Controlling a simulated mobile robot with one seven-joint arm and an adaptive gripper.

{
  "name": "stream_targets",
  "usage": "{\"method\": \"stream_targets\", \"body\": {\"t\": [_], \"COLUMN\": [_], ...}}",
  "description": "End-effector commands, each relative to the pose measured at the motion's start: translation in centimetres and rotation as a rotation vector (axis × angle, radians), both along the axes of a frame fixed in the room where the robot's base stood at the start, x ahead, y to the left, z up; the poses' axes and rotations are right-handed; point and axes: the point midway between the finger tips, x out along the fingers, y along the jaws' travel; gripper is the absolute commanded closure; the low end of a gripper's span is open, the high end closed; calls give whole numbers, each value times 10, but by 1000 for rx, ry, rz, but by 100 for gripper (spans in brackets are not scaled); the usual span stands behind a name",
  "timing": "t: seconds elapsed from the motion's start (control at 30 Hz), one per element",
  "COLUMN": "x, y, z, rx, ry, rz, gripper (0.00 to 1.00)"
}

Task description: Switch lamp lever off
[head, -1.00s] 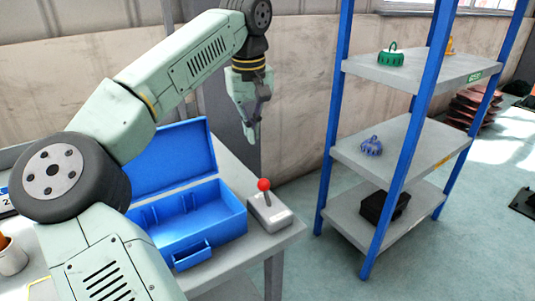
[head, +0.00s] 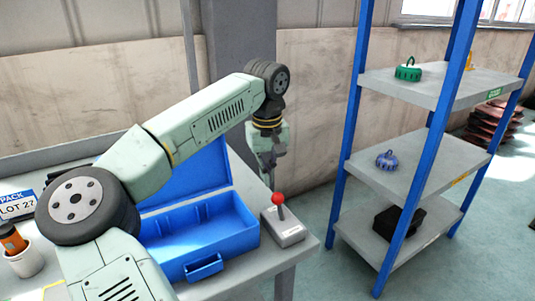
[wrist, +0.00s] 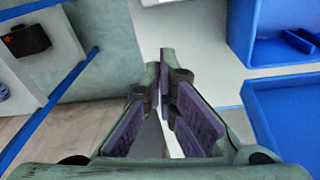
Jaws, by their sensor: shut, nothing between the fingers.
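The lamp lever (head: 281,212) is a short stick with a red ball on a pale grey box (head: 284,234). The box sits at the right corner of the table, beside the blue case; the stick leans slightly left. My gripper (head: 269,180) points down just above and left of the red ball in the head view, seemingly apart from it; depth is hard to tell. In the wrist view my gripper (wrist: 164,68) has its purple-padded fingers together, holding nothing. The red ball is not visible in the wrist view.
The open blue case (head: 225,232) stands left of the lever box, its lid raised behind. A shelf rack with blue posts (head: 350,130) stands to the right, holding green, blue and black items. A white cup (head: 25,262) is at the far left.

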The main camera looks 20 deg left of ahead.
Motion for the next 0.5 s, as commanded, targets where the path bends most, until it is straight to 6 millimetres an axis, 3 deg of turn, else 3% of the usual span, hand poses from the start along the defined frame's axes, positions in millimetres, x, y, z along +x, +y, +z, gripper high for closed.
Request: {"method": "stream_targets", "body": {"t": [0.03, 0.23, 0.5], "x": [1, -21, -29], "y": [0, -18, -25], "z": [-9, 0, 1], "rx": [-1, 2, 0], "ry": [0, -1, -1], "rz": [-1, -1, 0], "gripper": [100, 100, 100]}}
